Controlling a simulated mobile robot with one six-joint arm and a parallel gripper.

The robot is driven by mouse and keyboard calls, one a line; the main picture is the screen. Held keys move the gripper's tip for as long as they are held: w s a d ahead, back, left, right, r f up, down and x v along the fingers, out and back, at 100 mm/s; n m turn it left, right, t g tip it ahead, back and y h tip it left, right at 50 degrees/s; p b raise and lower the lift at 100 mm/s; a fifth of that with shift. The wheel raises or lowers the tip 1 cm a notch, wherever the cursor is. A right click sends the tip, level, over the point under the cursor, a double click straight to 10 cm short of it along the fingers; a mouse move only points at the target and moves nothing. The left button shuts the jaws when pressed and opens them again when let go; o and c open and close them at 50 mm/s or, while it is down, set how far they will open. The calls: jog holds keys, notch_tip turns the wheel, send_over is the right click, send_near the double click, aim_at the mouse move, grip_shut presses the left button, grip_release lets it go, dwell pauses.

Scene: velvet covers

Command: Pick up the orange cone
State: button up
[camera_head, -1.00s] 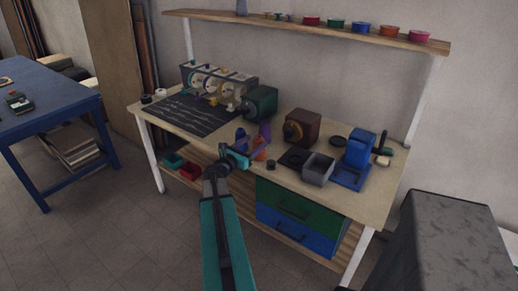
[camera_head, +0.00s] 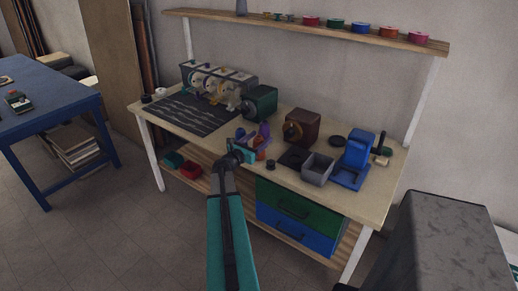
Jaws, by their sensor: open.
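A small orange cone (camera_head: 261,154) stands near the front edge of the wooden workbench, left of a small dark round piece. My gripper (camera_head: 254,141) reaches over the bench's front edge from below and is open beside the cone. It partly hides the cone, and I cannot tell whether the cone lies between the fingers. A purple shape (camera_head: 264,130) shows just behind the gripper, and its outline is too small to make out.
The workbench (camera_head: 365,200) also holds a dark mat (camera_head: 190,113), a green machine (camera_head: 261,101), a brown machine (camera_head: 301,126), a grey open box (camera_head: 317,168) and a blue press (camera_head: 358,149). A grey block (camera_head: 450,240) stands at the right.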

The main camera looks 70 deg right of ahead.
jog(key=p+x, duration=0.1)
jog(key=x, duration=0.2)
jog(key=shift+s+d, duration=0.1)
jog(key=shift+d, duration=0.2)
dwell(0.4)
jog(key=c, duration=1.5)
